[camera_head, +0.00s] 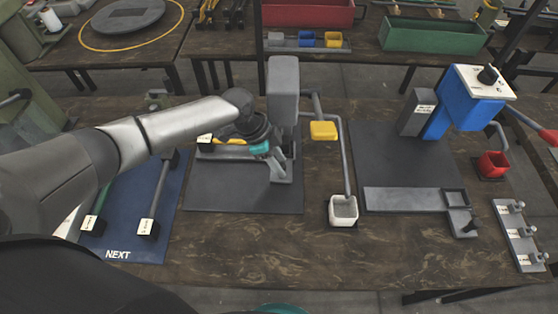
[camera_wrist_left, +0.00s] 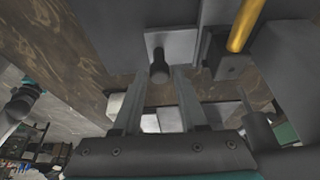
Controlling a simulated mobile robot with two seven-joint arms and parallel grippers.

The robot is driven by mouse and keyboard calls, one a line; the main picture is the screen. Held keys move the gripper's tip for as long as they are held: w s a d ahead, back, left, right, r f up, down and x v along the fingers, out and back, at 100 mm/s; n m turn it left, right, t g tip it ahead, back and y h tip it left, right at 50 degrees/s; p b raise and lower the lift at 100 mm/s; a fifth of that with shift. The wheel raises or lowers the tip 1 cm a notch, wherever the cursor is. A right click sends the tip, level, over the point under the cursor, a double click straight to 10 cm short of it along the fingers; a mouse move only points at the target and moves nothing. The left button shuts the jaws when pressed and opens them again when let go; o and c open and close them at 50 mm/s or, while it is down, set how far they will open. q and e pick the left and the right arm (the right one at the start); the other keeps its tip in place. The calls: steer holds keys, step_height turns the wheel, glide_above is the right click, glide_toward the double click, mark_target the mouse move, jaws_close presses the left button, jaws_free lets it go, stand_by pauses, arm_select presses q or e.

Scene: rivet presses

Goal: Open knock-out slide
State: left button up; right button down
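The grey press (camera_head: 283,85) stands on a dark mat at the middle of the bench. My left gripper (camera_head: 265,155) reaches in from the left, low at the press's base, and hides part of it. In the left wrist view a dark round knob (camera_wrist_left: 159,68) stands on a pale plate (camera_wrist_left: 178,45), apparently the knock-out slide. The two fingers of my left gripper (camera_wrist_left: 160,78) are apart, with the knob between or just beyond their tips. I cannot tell whether they touch it. My right gripper's fingers do not show.
A blue mat (camera_head: 130,215) lies left. A yellow bar (camera_wrist_left: 246,25) is close to the left gripper.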

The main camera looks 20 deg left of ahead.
arm_select(q)
jaws_close()
stand_by(1.0)
